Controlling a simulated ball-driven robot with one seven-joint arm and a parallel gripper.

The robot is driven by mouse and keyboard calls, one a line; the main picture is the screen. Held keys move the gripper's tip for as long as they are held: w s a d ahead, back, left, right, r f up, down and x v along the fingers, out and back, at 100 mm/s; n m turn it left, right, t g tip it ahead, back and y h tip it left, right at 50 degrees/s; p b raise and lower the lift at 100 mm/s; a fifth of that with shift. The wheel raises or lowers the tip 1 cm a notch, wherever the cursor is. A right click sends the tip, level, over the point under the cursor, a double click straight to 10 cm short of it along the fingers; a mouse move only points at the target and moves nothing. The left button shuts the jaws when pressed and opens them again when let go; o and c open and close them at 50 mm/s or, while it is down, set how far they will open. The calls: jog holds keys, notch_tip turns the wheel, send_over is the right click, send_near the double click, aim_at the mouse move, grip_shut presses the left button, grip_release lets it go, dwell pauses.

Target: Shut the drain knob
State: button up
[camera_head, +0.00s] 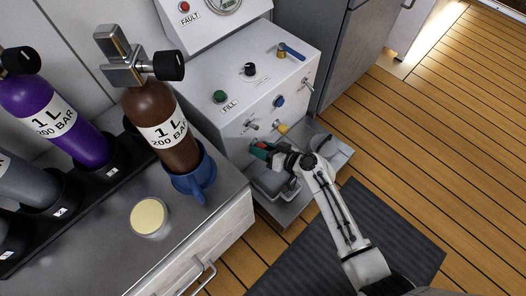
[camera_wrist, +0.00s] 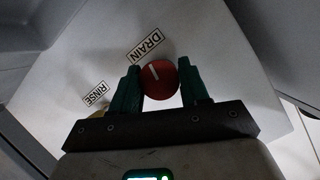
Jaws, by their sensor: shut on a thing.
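The drain knob (camera_wrist: 159,79) is round and red with a white line mark, on the white panel below the DRAIN label (camera_wrist: 146,44) in the wrist view. The white line points up and slightly left in that picture. My gripper (camera_wrist: 160,86) has green fingers, one on each side of the knob, closed on it. In the head view my gripper (camera_head: 262,148) reaches the lower front of the white fill panel (camera_head: 245,115). A small bit of red shows between its fingers there; most of the knob is hidden.
A grey basin (camera_head: 272,184) lies below my gripper. Gas cylinders (camera_head: 168,125) stand on the left counter.

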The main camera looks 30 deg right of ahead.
jog(key=m+y+b, duration=0.1)
jog(key=m+y, duration=0.1)
jog(key=m, duration=0.2)
jog(key=shift+d+y, duration=0.1)
jog(key=shift+y, duration=0.2)
jog(key=m+y, duration=0.1)
jog(key=m, duration=0.1)
jog(key=m+y, duration=0.1)
jog(key=m, duration=0.2)
jog(key=shift+w+d+f+t, duration=0.1)
jog(key=shift+t, duration=0.3)
jog(key=m+t+y, duration=0.1)
jog(key=m, duration=0.2)
jog(key=m+t, duration=0.1)
jog(key=m, duration=0.2)
jog(key=shift+f+y, duration=0.1)
jog(key=shift+y, duration=0.3)
jog(key=m+t, duration=0.1)
jog(key=m, duration=0.2)
jog(key=m+t, duration=0.1)
jog(key=m, duration=0.2)
jog(key=shift+f+m+t+h, duration=0.1)
jog(key=shift+m+t+h, duration=0.3)
jog(key=shift+m, duration=0.3)
jog(key=o, duration=1)
jog(key=shift+c, duration=0.2)
